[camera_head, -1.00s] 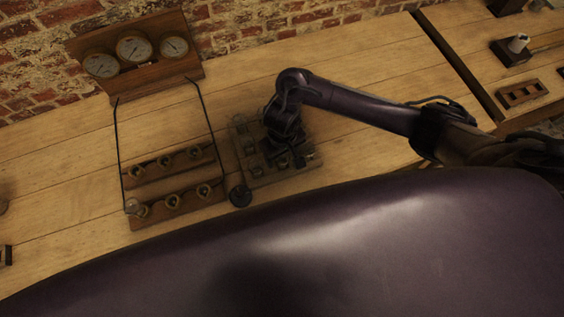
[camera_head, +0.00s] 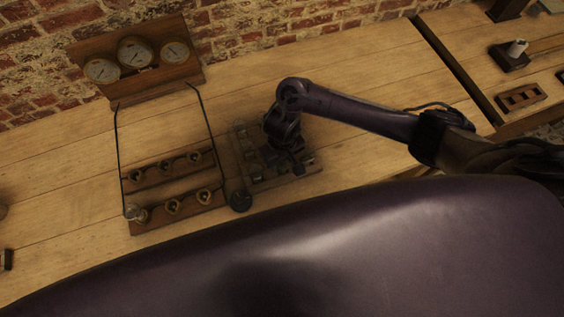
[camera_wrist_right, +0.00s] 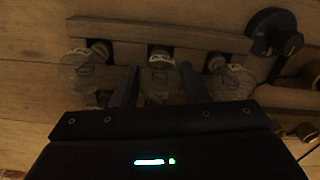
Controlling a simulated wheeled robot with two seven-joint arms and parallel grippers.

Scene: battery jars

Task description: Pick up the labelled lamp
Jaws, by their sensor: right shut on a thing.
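In the right wrist view, three clear glass lamps stand in a row: a left lamp (camera_wrist_right: 82,73), a middle lamp (camera_wrist_right: 160,82) and a right lamp (camera_wrist_right: 232,83). Pale marks show near their collars, too small and dim to read. My right gripper (camera_wrist_right: 158,67) has one finger on each side of the middle lamp and is shut on it. In the head view, my right gripper (camera_head: 291,161) is low over a dark board (camera_head: 313,180), hiding part of it; the lamps there are hard to make out. My left gripper is not in view.
A round black knob (camera_head: 240,200) is beside the board. Bare table lies right of the board.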

